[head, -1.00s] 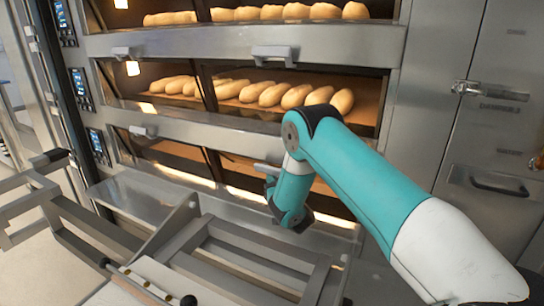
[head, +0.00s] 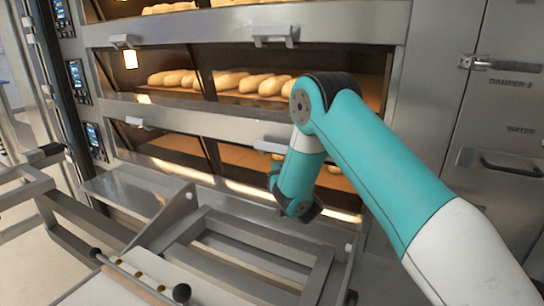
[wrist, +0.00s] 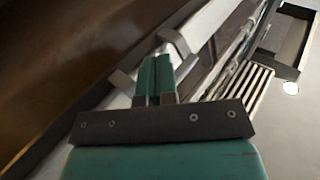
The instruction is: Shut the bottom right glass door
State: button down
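The bottom right glass door (head: 240,157) is in the lowest deck in the head view, a dark pane with a light handle (head: 268,146) at its top edge. I cannot tell its exact angle. My forearm and wrist hang in front of its right part and hide some of it. My gripper (wrist: 156,75) shows in the wrist view with its two green fingers close together and nothing seen between them. A brown, glass-like surface and a pale metal edge lie to the left of and beyond the fingers. Contact cannot be made out.
The middle deck (head: 250,86) above holds several loaves behind glass. A steel ledge (head: 140,196) runs below the bottom deck. A grey metal frame (head: 265,262) stands in front of the oven. Steel cabinet doors (head: 505,120) are at the right.

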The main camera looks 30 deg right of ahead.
jog(key=s+b, duration=0.2)
jog(key=b, duration=0.1)
jog(key=s+f+b, duration=0.1)
jog(key=s+b, duration=0.1)
jog(key=b, duration=0.2)
jog(key=shift+s+a, duration=0.2)
jog(key=shift+s, duration=0.05)
dwell(1.0)
